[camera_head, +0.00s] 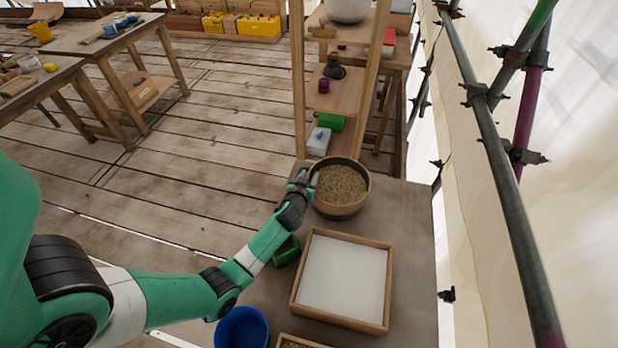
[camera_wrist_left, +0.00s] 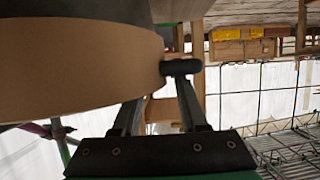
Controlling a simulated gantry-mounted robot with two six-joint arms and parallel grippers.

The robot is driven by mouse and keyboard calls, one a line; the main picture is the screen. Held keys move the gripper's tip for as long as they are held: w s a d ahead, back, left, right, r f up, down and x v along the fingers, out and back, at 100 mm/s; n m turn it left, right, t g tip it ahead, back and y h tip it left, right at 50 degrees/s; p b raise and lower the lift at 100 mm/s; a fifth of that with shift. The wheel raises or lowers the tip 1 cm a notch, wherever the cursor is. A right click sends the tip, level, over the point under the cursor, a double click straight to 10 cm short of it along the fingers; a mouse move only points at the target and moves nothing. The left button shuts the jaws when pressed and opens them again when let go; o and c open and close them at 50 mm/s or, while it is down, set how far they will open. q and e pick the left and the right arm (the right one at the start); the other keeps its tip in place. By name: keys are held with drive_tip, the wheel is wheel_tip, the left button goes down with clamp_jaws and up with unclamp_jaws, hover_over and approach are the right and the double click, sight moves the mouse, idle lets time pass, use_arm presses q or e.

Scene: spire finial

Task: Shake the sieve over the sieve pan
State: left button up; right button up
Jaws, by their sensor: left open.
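The sieve (camera_head: 338,211) is a round wooden hoop with a dark rim, filled with brownish grit, on the grey table's far end. Its pale wall fills the upper left of the left wrist view (camera_wrist_left: 80,65), with a short dark handle (camera_wrist_left: 181,67) sticking out. My left gripper (camera_head: 301,183) is at the sieve's left side by this handle. In the left wrist view its open fingers (camera_wrist_left: 158,88) reach up to the handle; contact is unclear. A square wood-framed tray with a white bottom (camera_head: 339,319), apparently the sieve pan, lies nearer on the table. My right gripper is out of view.
A green object (camera_head: 287,251) sits left of the tray, partly behind my left arm. A blue bowl (camera_head: 241,328) and another wood-framed box (camera_head: 298,342) are at the near edge. A wooden shelf (camera_head: 335,92) stands beyond the table. Scaffold poles (camera_head: 510,200) run along the right.

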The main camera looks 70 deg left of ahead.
use_arm(q)
clamp_jaws()
idle(1.3)
